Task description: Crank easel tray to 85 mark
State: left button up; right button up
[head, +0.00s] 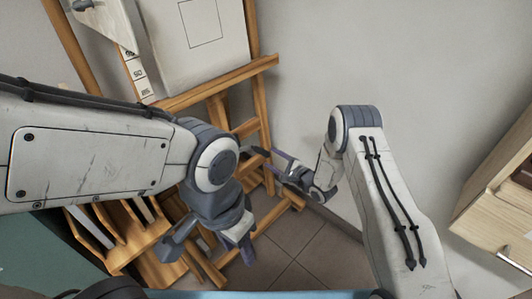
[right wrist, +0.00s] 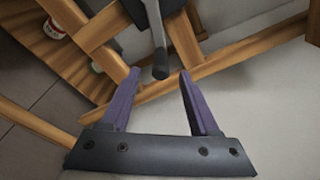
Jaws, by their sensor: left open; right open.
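The wooden easel (head: 262,105) stands against the wall and holds a white canvas (head: 205,60). Its tray (head: 225,82) is a wooden ledge under the canvas. A pale scale strip (head: 137,72) with dark marks runs beside the canvas; its lower number looks like 85. The crank handle (right wrist: 160,66), a dark rod with a rounded end, shows in the right wrist view between the fingertips of my right gripper (right wrist: 158,76). That gripper (head: 276,166) is open, its purple fingers on either side of the handle's end, not closed on it. My left gripper (head: 207,254) is open and empty, lower left of the crank.
A wooden rack (head: 118,235) with slots stands at the lower left. A light wooden cabinet (head: 500,215) stands at the right. Red-and-white round items (right wrist: 53,28) lie on a wooden surface in the right wrist view. The tiled floor (head: 310,255) between is clear.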

jog(key=shift+p+v, duration=0.3)
jog(key=shift+v, duration=1.95)
jog(key=shift+a, duration=0.1)
